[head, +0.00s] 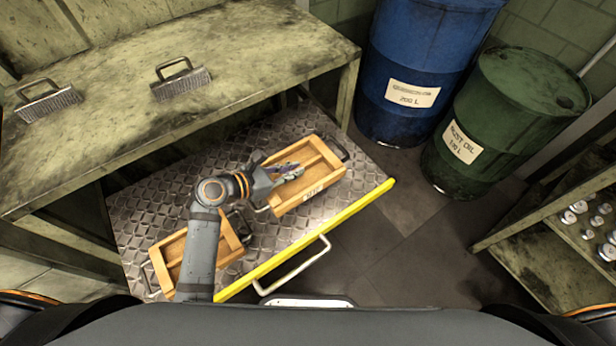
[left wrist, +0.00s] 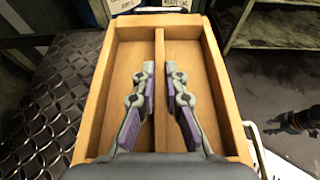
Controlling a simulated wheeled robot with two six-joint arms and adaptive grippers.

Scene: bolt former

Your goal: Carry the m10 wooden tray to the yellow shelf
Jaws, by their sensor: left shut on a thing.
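In the left wrist view my left fingers (left wrist: 160,100) lie on both sides of the divider, and both compartments of the tray (left wrist: 97,110) look empty. A dark jointed shape at that view's right edge seems to be my right gripper (left wrist: 280,122).
A second wooden tray (head: 167,271) lies left, partly behind my left arm. A worn bench (head: 110,105) with two wire brushes overhangs the back left. A blue drum (head: 420,60) and a green drum (head: 510,120) stand behind. A yellowish rack (head: 530,225) holds metal parts at right. Floor between is clear.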

